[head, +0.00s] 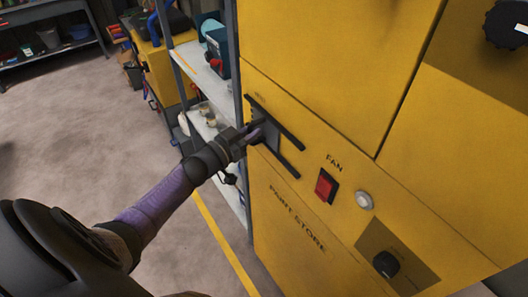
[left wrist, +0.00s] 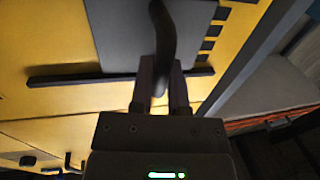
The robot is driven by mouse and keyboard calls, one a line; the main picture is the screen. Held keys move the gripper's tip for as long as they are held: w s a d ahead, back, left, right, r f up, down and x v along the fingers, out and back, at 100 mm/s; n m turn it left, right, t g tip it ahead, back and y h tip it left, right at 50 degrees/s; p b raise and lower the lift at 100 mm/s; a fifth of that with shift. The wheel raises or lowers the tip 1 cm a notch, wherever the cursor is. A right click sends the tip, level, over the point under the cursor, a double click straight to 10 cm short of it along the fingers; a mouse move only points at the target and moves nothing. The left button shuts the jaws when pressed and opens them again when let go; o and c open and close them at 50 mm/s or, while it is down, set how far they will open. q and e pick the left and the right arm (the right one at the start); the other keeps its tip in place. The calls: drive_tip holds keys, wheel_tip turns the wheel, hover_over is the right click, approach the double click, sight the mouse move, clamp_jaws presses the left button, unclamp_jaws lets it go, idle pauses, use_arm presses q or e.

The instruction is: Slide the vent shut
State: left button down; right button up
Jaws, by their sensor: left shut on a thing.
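The vent is on the front of the yellow cabinet, between two black rails (head: 283,163). Its grey sliding plate (head: 271,138) sits between the rails, partly hidden by my gripper. In the left wrist view the plate (left wrist: 112,40) carries a dark curved handle (left wrist: 162,35). Several dark slots (left wrist: 209,45) show uncovered beside the plate, on its right in that view. My left gripper (head: 256,134) is at the plate. Its two fingers (left wrist: 161,88) are shut on the handle in the left wrist view. My right gripper is not in view.
The yellow cabinet (head: 300,215) also bears a red fan switch (head: 326,186), a round pale button (head: 364,200) and a black knob (head: 386,264). A grey metal shelf rack (head: 205,75) with items stands close on the left. Open floor (head: 75,130) lies further left.

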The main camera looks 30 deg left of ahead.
sight(255, 117)
use_arm(q)
drive_tip(key=a, duration=0.1)
drive_tip(key=w+a+b, duration=0.1)
drive_tip(key=a, duration=0.1)
drive_tip(key=shift+w+a, duration=0.1)
drive_tip(key=shift+a, duration=0.05)
drive_tip(key=shift+r, duration=0.1)
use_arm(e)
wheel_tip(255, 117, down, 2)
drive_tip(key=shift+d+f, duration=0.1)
use_arm(q)
drive_tip(key=c, duration=1)
unclamp_jaws()
drive_tip(key=o, duration=0.4)
drive_tip(key=shift+w+a, duration=0.1)
drive_tip(key=shift+a, duration=0.05)
drive_tip(key=shift+c, duration=0.2)
